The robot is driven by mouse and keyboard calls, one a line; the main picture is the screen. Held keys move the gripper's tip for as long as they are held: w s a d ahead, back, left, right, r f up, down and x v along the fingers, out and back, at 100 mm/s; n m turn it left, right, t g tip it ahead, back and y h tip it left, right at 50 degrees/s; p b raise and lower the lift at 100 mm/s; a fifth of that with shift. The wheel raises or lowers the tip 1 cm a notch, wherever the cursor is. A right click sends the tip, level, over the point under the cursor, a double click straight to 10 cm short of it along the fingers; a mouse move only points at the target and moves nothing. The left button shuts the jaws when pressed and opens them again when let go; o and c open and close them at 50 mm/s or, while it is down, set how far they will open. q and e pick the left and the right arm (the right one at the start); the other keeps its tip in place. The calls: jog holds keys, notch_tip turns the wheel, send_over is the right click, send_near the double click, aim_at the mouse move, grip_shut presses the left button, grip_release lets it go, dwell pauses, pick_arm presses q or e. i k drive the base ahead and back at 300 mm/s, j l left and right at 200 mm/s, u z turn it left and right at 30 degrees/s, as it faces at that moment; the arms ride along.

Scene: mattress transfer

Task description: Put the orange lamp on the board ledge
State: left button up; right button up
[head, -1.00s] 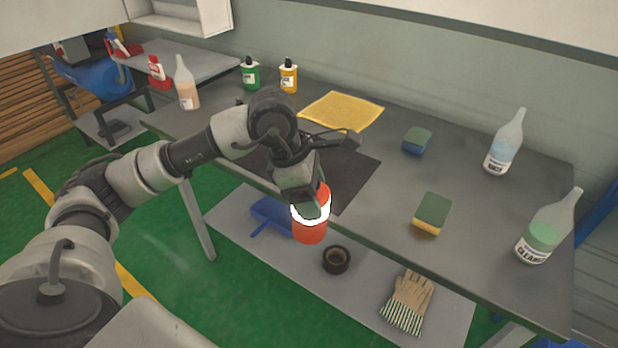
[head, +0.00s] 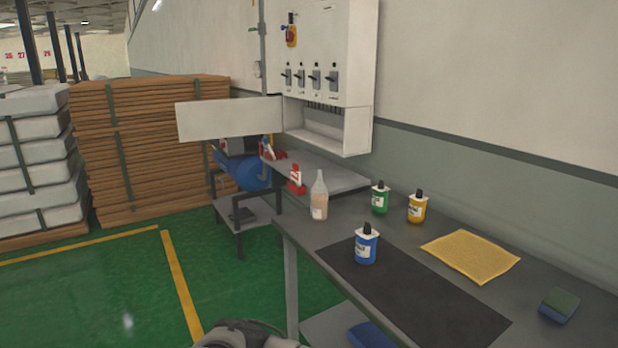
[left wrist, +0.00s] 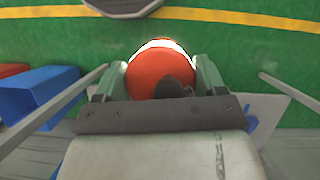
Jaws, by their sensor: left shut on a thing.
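The orange lamp (left wrist: 155,76), round with a bright white band, is between the two fingers of my left gripper (left wrist: 158,72) in the left wrist view. The gripper is shut on it. Neither the lamp nor this gripper shows in the head view; only a part of my arm is at the bottom edge. The white board (head: 330,50) with switches is on the wall in the head view. Its ledge (head: 325,138) is the open tray-like recess at its bottom, and its visible floor looks empty. My right gripper is not in view.
The dark-topped table (head: 330,233) holds a blue bottle (head: 366,247), green (head: 380,200) and yellow (head: 417,209) bottles, a clear bottle (head: 319,197), a yellow cloth (head: 470,257) and a sponge (head: 559,306). A white panel (head: 228,118) sticks out left of the board. Green floor is free at left.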

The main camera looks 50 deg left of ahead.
aim_at(314, 178)
jog(key=j+z, duration=0.15)
jog(key=j, duration=2.15)
